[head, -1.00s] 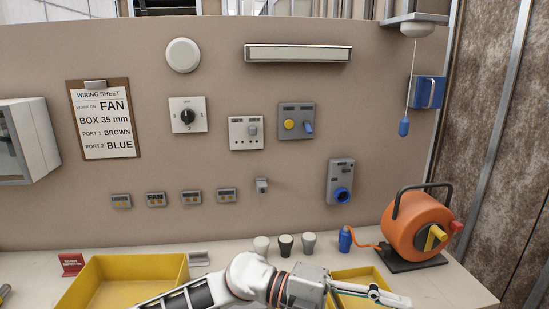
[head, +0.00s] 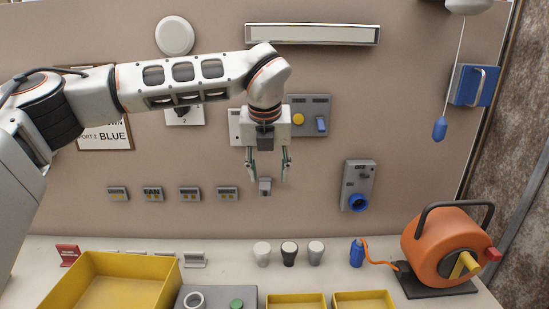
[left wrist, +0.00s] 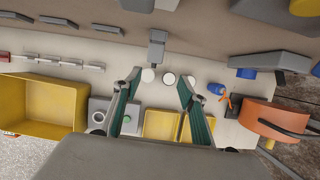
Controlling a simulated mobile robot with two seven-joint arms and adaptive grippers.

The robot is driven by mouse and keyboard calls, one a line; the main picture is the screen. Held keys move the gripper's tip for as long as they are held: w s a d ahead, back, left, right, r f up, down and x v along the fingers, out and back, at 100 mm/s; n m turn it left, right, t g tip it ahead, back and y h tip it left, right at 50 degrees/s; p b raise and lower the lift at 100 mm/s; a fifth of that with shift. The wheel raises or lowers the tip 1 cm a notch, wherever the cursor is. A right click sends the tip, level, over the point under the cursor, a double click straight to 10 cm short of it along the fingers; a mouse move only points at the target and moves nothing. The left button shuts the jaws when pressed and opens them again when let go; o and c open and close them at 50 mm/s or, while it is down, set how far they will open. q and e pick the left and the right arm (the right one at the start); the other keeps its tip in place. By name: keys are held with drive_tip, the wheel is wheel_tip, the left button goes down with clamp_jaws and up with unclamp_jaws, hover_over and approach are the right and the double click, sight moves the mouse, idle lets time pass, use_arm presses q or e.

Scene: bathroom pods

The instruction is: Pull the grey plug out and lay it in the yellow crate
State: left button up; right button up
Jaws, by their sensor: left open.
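A small grey block (head: 265,187) sticks out of the wall. It may be the grey plug, but I cannot tell for sure. It also shows in the left wrist view (left wrist: 157,46), ahead of the fingertips. My left gripper (head: 268,174) hangs fingers-down in front of the wall, just above and around the block's place in the head view, open with nothing between its fingers. A large yellow crate (head: 160,267) stands on the bench at left. Two smaller yellow trays (head: 363,296) are at the front. My right gripper is not in view.
A row of small wall plates (head: 190,194) is left of the block. A grey box with a blue socket (head: 358,186) is to its right. My arm hides part of the wall panels.

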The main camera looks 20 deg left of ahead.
sight(265, 186)
use_arm(q)
drive_tip(key=shift+w+a+f+p, duration=0.2)
drive_tip(key=shift+w+a+f, duration=0.15)
drive_tip(key=shift+w+f, duration=0.45)
drive_tip(key=shift+w+a+f+p, duration=0.2)
drive_tip(key=shift+w+a+f, duration=0.15)
drive_tip(key=shift+f, duration=0.8)
drive_tip(key=shift+w+a+f+p, duration=0.2)
drive_tip(key=shift+w+a+f, duration=0.15)
drive_tip(key=shift+w+f, duration=0.45)
drive_tip(key=shift+s+f, duration=0.15)
drive_tip(key=shift+s, duration=0.05)
clamp_jaws()
